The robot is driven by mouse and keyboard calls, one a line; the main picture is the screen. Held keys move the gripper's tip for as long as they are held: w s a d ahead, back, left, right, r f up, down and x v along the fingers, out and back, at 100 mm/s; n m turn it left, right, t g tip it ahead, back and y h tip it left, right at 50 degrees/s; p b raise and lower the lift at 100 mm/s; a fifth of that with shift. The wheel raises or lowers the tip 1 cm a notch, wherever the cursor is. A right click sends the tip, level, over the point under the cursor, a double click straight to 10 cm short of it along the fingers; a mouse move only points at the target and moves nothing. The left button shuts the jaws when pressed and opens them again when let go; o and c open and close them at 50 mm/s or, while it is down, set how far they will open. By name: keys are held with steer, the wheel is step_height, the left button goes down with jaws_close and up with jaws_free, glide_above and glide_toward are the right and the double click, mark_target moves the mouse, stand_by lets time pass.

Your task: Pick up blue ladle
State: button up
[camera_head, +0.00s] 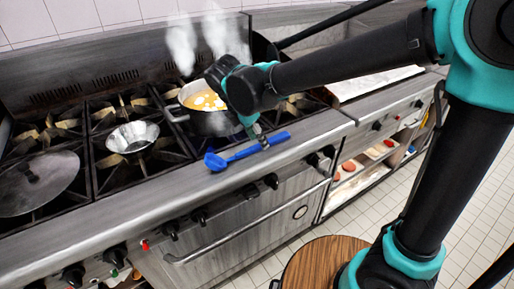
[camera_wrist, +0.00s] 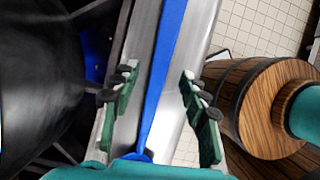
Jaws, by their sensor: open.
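The blue ladle (camera_head: 240,156) lies on the steel front ledge of the stove in the head view. Its bowl is toward the left and its handle runs to the right. My gripper (camera_head: 259,135) is over the handle, pointing down. In the wrist view the blue handle (camera_wrist: 166,65) runs lengthwise between the two green fingers of my gripper (camera_wrist: 158,78). The fingers are spread, with a gap on each side of the handle. The wrist view does not clearly show how far the fingertips are above the ledge.
A steaming pot (camera_head: 207,121) stands on the burner just behind my gripper. A small metal bowl (camera_head: 132,136) and a dark lid (camera_head: 39,183) are on burners to the left. A wooden barrel (camera_wrist: 268,108) stands on the tiled floor beside the stove.

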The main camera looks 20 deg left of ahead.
steer(key=shift+x, duration=1.15)
jaws_close()
steer(key=shift+r, duration=0.1)
